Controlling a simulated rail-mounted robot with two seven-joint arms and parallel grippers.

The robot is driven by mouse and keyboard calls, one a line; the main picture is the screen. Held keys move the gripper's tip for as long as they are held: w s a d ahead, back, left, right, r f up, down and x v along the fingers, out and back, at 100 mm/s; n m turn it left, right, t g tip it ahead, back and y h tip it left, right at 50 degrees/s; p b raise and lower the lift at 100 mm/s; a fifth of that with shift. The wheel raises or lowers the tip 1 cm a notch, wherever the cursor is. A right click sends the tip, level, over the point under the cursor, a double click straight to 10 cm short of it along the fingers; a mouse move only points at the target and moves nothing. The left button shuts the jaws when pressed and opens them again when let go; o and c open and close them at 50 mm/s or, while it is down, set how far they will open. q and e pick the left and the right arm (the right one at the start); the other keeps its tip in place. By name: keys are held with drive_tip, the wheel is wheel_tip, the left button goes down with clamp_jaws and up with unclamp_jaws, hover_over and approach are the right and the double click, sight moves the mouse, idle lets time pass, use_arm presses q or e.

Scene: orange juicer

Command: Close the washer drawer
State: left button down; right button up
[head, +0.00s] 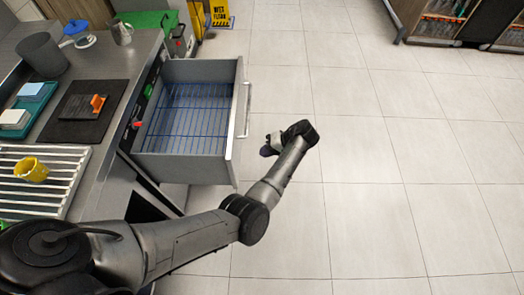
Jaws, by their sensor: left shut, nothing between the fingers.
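The washer drawer (233,128) is pulled out from the counter unit toward the right. It is a grey metal box with a blue wire rack (190,115) inside, which looks empty. A long vertical bar handle (246,110) sits on its front panel. My left arm reaches in from the lower left and passes in front of the drawer's near corner. My left gripper (267,148) is shut and empty, to the right of the drawer front, just below the handle's near end in the picture and apparently apart from it. My right gripper is not in view.
The counter (110,150) at left holds a grey pot (42,54), a dark board (85,112) with an orange item, a teal tray (22,115), and a yellow cup (31,170) on a slatted rack. A yellow wet-floor sign (219,14) stands behind. The tiled floor at right is clear.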

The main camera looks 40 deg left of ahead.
sight(234, 160)
use_arm(q)
drive_tip(key=shift+s+a+f+b, duration=0.1)
drive_tip(key=shift+s+a+f, duration=0.85)
drive_tip(key=shift+a, duration=0.25)
drive_tip(key=shift+s+a+f+b, duration=0.15)
drive_tip(key=shift+s+a+f, duration=0.55)
drive_tip(key=shift+s+a, duration=0.45)
drive_tip(key=shift+s+a+f+b, duration=0.1)
drive_tip(key=shift+s+a+f, duration=0.8)
drive_tip(key=shift+a, duration=0.35)
drive_tip(key=shift+s, duration=0.1)
